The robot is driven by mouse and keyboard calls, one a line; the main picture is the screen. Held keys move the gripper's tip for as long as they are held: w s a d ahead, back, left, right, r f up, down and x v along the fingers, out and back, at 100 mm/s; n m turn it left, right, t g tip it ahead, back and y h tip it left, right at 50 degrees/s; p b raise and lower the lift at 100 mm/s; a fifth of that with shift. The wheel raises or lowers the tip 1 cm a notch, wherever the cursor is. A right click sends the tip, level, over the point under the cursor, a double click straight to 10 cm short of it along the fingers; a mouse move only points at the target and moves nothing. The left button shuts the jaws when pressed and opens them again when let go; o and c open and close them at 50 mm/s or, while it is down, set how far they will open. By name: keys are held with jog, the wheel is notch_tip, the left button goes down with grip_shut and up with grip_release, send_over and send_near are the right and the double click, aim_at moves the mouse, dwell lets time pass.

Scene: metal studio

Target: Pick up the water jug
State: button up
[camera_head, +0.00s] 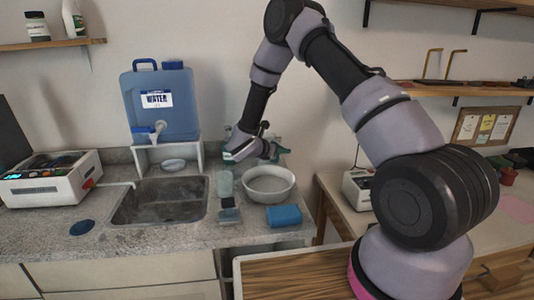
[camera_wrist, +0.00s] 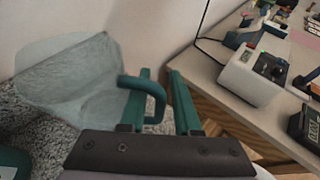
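A translucent jug (camera_wrist: 70,78) with a teal handle (camera_wrist: 158,95) fills the left of the wrist view. My gripper (camera_wrist: 160,75) has two teal fingers with a clear gap between them, so it is open. The handle overlaps the left finger and its loop reaches into the gap; I cannot tell whether they touch. In the head view my gripper (camera_head: 277,150) is by the back wall, right of the sink, and the jug is mostly hidden there. A blue container labelled WATER (camera_head: 160,112), with a white tap, stands on a white stand to the left.
A round white bowl (camera_head: 269,193), a clear cup (camera_head: 224,184) and a blue block (camera_head: 284,215) sit on the counter below my gripper. The sink (camera_head: 162,201) is to the left. A wooden table (camera_wrist: 215,65) with a white device (camera_wrist: 252,75) lies to the right.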

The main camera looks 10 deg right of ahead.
jog(key=shift+d, duration=0.1)
grip_shut()
jog(key=shift+w, duration=0.1)
dwell(1.3)
